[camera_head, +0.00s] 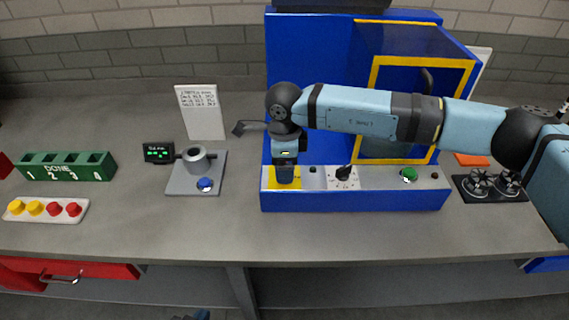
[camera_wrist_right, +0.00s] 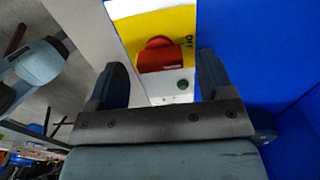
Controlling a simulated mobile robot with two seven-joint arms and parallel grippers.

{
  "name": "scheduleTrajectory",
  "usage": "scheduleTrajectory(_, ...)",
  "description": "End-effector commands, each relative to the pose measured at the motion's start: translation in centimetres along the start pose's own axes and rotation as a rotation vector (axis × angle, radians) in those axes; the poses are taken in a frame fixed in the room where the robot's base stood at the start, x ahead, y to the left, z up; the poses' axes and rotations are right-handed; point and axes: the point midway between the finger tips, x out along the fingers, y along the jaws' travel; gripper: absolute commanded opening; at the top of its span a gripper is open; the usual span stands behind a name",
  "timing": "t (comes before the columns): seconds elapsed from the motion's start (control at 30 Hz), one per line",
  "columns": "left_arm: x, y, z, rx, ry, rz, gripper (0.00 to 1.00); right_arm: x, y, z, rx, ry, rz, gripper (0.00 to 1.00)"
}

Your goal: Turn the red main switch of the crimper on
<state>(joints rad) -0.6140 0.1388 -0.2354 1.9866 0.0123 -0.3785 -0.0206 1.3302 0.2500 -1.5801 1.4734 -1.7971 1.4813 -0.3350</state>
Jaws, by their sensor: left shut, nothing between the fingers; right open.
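The red main switch (camera_wrist_right: 158,55) shows in the right wrist view on a yellow plate (camera_wrist_right: 180,22), with the word OFF printed beside it. My right gripper (camera_wrist_right: 162,76) is open, its two fingers on either side of the switch in that view; I see no finger touching it. In the head view my right gripper (camera_head: 285,174) points down over the yellow plate at the left end of the crimper's (camera_head: 340,196) blue front panel and hides the switch. My left gripper (camera_head: 200,315) barely shows at the bottom edge of the head view, shut and empty.
My right arm crosses in front of the crimper's yellow-framed opening. The panel also bears a black knob (camera_head: 344,173) and a green button (camera_head: 409,174). Left stand a grey fixture (camera_head: 182,184), a green DONE rack (camera_head: 66,172) and a white card (camera_head: 200,113). The front bench is clear.

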Motion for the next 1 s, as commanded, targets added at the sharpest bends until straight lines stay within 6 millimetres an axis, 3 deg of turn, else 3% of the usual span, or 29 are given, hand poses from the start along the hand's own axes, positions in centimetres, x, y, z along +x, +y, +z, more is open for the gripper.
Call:
scheduleTrajectory(0.2, -0.1, 0.0, -0.3, 0.0, 0.003, 0.0, 0.0, 1.3, 0.1, 0.0, -0.001, 0.0, 0.001, 0.74)
scheduleTrajectory(0.43, -0.2, 0.0, -0.6, 0.0, 0.009, 0.0, 0.0, 1.4, 0.0, 0.0, -0.001, -0.001, 0.0, 0.74)
scheduleTrajectory(0.47, -0.2, 0.0, -0.6, 0.0, 0.01, 0.0, 0.0, 1.4, 0.0, 0.0, -0.001, -0.001, 0.0, 0.72)
scheduleTrajectory(0.67, -0.2, 0.0, -0.7, 0.0, 0.011, 0.0, 0.0, 1.4, 0.0, 0.0, -0.001, -0.001, 0.0, 0.26)
scheduleTrajectory(1.0, 0.1, -0.1, -0.2, 0.0, 0.009, 0.0, 0.0, 1.5, 0.0, 0.1, 0.034, -0.002, 0.0, 0.25)
